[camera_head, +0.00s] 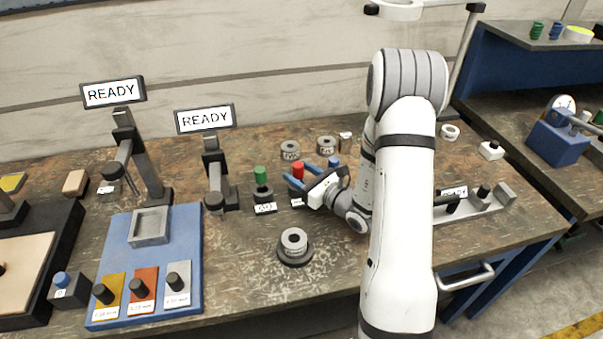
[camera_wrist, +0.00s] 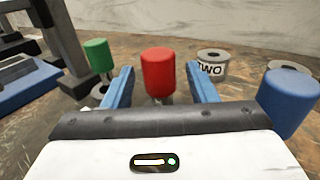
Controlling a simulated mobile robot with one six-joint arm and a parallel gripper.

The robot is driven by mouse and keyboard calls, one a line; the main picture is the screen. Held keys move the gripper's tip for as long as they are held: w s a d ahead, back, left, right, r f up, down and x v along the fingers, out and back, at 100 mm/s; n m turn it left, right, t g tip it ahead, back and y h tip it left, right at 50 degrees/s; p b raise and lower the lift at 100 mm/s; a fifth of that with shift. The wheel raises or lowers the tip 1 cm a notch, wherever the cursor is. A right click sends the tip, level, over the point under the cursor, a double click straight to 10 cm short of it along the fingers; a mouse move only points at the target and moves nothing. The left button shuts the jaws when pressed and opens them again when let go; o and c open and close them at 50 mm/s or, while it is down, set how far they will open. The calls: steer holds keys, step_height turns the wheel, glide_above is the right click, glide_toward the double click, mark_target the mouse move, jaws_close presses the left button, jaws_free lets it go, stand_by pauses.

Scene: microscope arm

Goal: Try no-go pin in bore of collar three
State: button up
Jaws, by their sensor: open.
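The red-handled pin (camera_head: 297,170), which I take to be the no-go pin, stands upright at the back middle of the bench. In the wrist view the red handle (camera_wrist: 158,75) is between the two blue fingers of my gripper (camera_wrist: 161,88), with a gap on each side. My gripper (camera_head: 298,172) is open and holds nothing. A grey collar (camera_head: 294,239) sits on a dark round base in front of my gripper; its marking is not readable, so I cannot tell if it is collar three. Another grey collar (camera_wrist: 211,66) is marked TWO.
A green-handled pin (camera_head: 260,175) stands left of the red one, behind a GO label (camera_head: 265,208). A blue-handled piece (camera_wrist: 290,100) is close to my right finger. Grey stands with READY signs (camera_head: 204,119) rise at left.

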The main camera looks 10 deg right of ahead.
steer(key=shift+w+a, duration=0.25)
steer(key=shift+w, duration=0.15)
jaws_close()
stand_by(0.4)
